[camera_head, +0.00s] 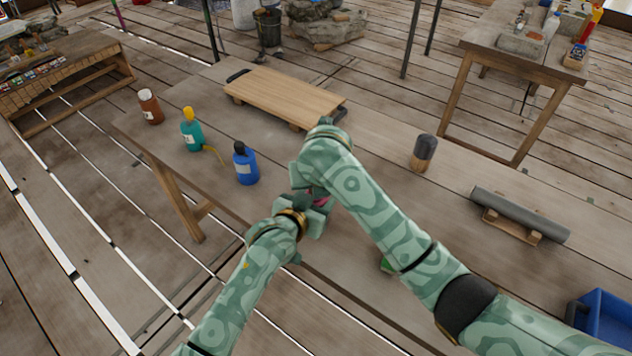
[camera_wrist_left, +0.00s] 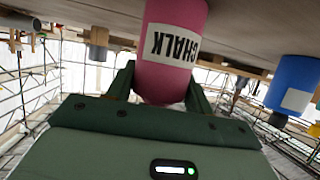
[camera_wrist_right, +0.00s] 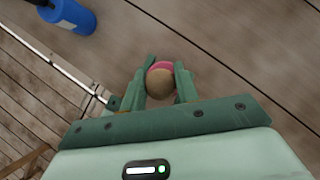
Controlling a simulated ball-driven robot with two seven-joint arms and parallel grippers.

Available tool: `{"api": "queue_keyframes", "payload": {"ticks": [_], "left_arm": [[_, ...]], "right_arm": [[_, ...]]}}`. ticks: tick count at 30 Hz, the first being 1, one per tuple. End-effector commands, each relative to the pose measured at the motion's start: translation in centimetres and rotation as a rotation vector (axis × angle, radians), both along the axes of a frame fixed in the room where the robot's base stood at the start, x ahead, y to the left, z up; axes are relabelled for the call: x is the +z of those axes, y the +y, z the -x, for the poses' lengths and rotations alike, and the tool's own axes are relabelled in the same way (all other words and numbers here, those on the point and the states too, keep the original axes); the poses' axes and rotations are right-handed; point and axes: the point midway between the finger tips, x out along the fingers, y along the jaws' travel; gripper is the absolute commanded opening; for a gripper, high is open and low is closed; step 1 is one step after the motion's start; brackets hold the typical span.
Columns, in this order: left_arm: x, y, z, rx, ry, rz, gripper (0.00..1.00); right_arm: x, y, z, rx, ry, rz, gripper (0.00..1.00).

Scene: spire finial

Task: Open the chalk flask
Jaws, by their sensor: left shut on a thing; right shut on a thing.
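The chalk flask (camera_wrist_left: 175,40) is pink with a white CHALK label. In the head view only a small pink patch (camera_head: 321,202) shows between my grippers, above the front of the table. My left gripper (camera_wrist_left: 160,88) is shut on the flask's body, a finger on each side. My right gripper (camera_wrist_right: 165,77) comes from above and is shut around the flask's round tan stopper (camera_wrist_right: 161,85). Pink shows just beyond the stopper in the right wrist view. Whether the stopper is still seated in the neck cannot be told.
A blue bottle (camera_head: 245,168), a teal bottle (camera_head: 191,136) with a yellow top and a brown jar (camera_head: 150,107) stand to the left on the table. A wooden board (camera_head: 285,94) lies behind. A dark-topped cylinder (camera_head: 424,152), a grey roll (camera_head: 520,213) and a blue bin (camera_head: 603,320) are right.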

Motion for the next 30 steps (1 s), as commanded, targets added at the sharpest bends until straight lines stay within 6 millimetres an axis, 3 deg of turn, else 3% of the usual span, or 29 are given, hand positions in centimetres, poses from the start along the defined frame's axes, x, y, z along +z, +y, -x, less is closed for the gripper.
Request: {"api": "queue_keyframes", "payload": {"ticks": [22,30], "left_arm": [[0.0,0.0,0.0,0.0,0.0,0.0,0.11],[0.0,0.0,0.0,0.0,0.0,0.0,0.11]], "right_arm": [[1.6,0.0,0.0,0.0,-0.001,0.0,0.03],[4.9,0.0,0.0,0.0,-0.002,0.0,0.03]]}}
